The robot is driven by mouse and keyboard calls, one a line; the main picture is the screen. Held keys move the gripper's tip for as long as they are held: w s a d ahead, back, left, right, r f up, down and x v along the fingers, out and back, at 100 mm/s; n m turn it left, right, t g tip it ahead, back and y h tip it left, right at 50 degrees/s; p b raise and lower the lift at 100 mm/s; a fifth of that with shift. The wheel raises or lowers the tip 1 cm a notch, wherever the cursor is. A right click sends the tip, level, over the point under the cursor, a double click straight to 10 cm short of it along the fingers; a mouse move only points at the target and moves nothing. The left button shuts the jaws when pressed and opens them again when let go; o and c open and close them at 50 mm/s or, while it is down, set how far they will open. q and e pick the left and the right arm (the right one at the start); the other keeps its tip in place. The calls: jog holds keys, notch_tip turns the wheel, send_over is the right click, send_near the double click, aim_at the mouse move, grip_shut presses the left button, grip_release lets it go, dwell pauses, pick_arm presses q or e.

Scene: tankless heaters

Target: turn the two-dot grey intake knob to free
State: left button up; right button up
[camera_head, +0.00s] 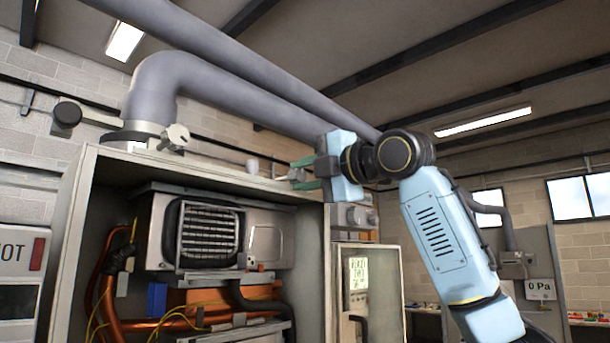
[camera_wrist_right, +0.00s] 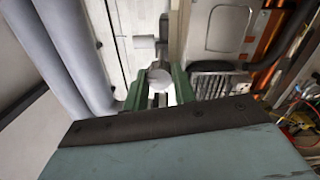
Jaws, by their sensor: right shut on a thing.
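My right gripper (camera_head: 302,174) reaches in from the right to the top front edge of the open heater cabinet (camera_head: 227,181). Its green fingers are shut on a small grey knob, which shows between them as a pale round shape in the right wrist view (camera_wrist_right: 160,77). The fingers cover part of it, and I cannot make out any dots on it. A pale grey knob (camera_head: 175,137) sits beside the flue collar, and a dark round knob (camera_head: 67,115) sticks out on its left; no dots are readable on them either. My left gripper is not in view.
A thick grey flue pipe (camera_head: 172,88) rises from the cabinet top and runs right, behind my right gripper. A small white cylinder (camera_head: 252,166) stands on the top. A smaller glass-fronted cabinet (camera_head: 366,290) is at the right.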

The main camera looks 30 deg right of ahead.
dwell(0.3)
jog(key=o, duration=1)
jog(key=shift+s, duration=0.1)
jog(key=b+v, duration=0.4)
jog(key=v, duration=0.9)
jog(key=shift+s, duration=0.15)
